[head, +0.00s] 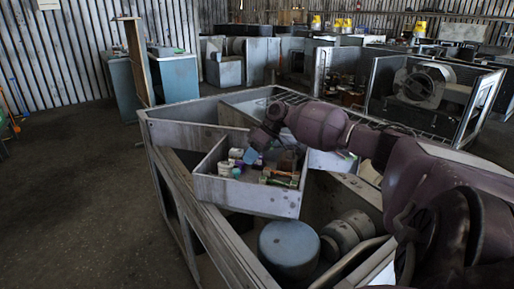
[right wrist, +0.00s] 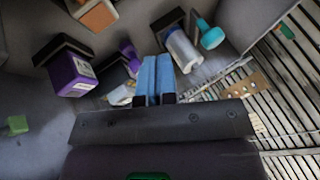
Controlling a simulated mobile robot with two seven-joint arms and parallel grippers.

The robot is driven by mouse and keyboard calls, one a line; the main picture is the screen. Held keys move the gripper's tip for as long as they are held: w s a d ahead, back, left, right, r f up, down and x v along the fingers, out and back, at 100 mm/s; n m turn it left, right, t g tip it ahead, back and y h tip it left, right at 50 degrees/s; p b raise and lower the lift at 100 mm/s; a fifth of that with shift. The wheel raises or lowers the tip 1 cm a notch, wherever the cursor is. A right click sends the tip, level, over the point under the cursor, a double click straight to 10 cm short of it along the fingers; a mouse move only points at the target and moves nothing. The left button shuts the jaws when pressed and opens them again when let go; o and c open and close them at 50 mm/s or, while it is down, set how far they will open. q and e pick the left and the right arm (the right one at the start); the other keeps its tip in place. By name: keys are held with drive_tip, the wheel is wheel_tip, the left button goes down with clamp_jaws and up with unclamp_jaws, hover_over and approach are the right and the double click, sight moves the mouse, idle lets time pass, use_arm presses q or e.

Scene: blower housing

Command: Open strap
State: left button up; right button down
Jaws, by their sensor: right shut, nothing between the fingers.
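I cannot make out a strap for certain in either view. My right gripper (head: 251,156) comes in from the right in the head view, with its blue fingertips over a grey open bin (head: 245,197). In the right wrist view its two blue fingers (right wrist: 156,78) lie side by side, shut with nothing between them. Beyond the fingertips are a purple box (right wrist: 71,76), a white cylinder (right wrist: 183,50) and a teal piece (right wrist: 210,35). The wrist mount hides what lies below the fingers. My left gripper is not in view.
The bin sits on a large open metal housing (head: 167,185). Inside the housing are a round blue-grey drum (head: 289,245) and grey cylinders (head: 346,231). A slatted grille (right wrist: 286,95) is at the right in the wrist view. Open floor (head: 75,200) lies to the left.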

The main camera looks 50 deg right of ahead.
drive_tip(key=a, duration=0.3)
drive_tip(key=shift+s+r, duration=0.2)
drive_tip(key=shift+s, duration=0.1)
drive_tip(key=shift+a+f, duration=0.1)
drive_tip(key=shift+a, duration=0.3)
